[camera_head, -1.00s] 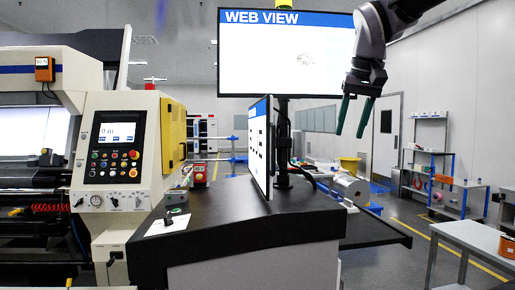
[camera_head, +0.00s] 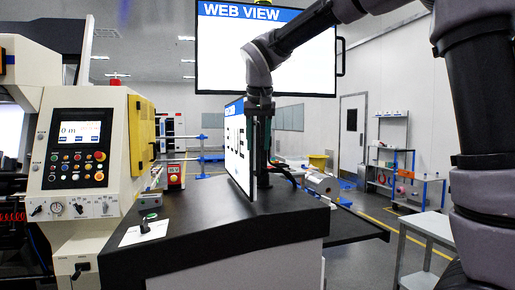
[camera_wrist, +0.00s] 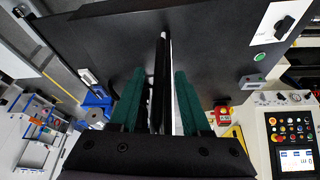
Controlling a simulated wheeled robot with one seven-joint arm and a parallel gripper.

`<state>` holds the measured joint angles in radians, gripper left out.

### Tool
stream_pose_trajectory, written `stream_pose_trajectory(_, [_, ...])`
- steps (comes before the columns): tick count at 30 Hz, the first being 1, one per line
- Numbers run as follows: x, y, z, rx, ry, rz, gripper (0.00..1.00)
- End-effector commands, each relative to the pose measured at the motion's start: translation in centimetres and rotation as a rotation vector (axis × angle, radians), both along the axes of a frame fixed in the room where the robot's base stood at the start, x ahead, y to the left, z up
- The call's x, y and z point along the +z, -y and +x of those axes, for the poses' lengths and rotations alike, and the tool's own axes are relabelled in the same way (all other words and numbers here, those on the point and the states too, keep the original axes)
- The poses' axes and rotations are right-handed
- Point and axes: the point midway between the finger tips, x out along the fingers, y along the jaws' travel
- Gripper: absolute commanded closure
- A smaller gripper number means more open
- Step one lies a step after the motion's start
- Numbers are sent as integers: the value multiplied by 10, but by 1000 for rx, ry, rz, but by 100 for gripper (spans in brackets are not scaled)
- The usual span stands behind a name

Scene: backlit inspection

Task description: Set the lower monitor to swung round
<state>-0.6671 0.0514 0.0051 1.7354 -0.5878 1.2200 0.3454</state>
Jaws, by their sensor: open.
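The lower monitor (camera_head: 236,150) stands on the dark desk. In the wrist view the green fingers of my gripper (camera_wrist: 160,75) are open. The thin black edge of the lower monitor (camera_wrist: 160,100) lies between them, with a gap on each side. Whether a finger touches the monitor cannot be told.
The upper monitor (camera_head: 225,55), marked WEB VIEW, hangs above, with my arm crossing in front of it. A control panel (camera_head: 75,150) stands left. The desk (camera_head: 200,235) carries a white plate with a black knob (camera_head: 143,228). A grey table (camera_head: 430,228) is at right.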

Motion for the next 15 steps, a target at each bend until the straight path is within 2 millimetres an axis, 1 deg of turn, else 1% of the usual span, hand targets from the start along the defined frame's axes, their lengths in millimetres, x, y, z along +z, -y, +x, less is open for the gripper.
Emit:
stream_pose_trajectory(1, [-7, 0, 2, 0, -3, -1, 53])
stream_pose_trajectory(3, [-13, -1, 5, 1, -2, -1, 53])
stream_pose_trajectory(6, [-17, -1, 7, 1, -1, 0, 53])
stream_pose_trajectory(14, [-19, -1, 8, 0, 0, 1, 53])
stream_pose_trajectory(15, [-18, -1, 7, 0, 0, 1, 57])
